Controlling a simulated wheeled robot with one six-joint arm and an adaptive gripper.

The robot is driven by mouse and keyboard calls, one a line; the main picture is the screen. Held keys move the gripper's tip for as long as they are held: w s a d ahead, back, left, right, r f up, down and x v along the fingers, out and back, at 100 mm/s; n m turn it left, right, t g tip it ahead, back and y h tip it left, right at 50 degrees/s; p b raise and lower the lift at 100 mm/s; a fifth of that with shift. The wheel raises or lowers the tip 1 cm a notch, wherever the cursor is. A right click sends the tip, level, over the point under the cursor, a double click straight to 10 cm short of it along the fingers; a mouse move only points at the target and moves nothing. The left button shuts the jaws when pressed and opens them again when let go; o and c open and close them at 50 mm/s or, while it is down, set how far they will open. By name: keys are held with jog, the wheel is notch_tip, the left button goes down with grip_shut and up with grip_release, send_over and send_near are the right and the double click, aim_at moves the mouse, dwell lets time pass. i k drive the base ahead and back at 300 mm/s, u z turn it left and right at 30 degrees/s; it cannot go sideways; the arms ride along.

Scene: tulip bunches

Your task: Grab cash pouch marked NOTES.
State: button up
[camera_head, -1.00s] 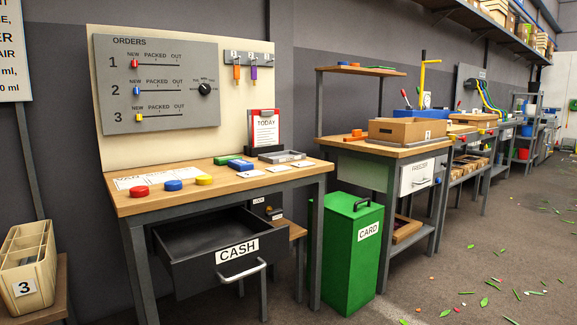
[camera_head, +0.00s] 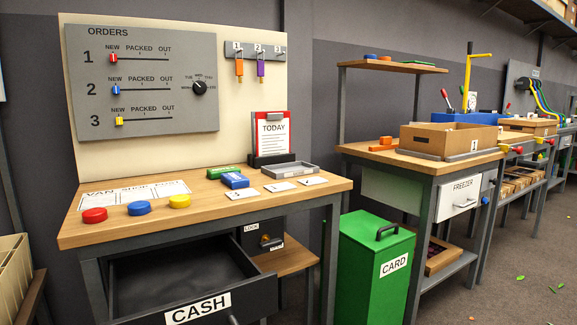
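No pouch with a readable NOTES mark shows in the head view. The drawer marked CASH (camera_head: 255,297) hangs open under the wooden desk (camera_head: 310,199). The part of its dark inside that shows looks empty; its near end runs off the bottom of the picture. A small green block-like item (camera_head: 223,172) and a blue one (camera_head: 235,181) lie on the desk, with no mark I can read. My gripper is not in view.
Red (camera_head: 94,215), blue (camera_head: 139,208) and yellow (camera_head: 180,201) buttons line the desk's front left. A grey tray (camera_head: 290,169) lies on the desk at the back right. A green CARD bin (camera_head: 375,285) stands right of the desk. Floor is open at right.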

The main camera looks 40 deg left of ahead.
aim_at(214, 173)
jog(key=u, duration=0.1)
jog(key=i, duration=1.25)
jog(key=u, duration=1.25)
jog(key=i, duration=0.8)
jog(key=u, duration=0.95)
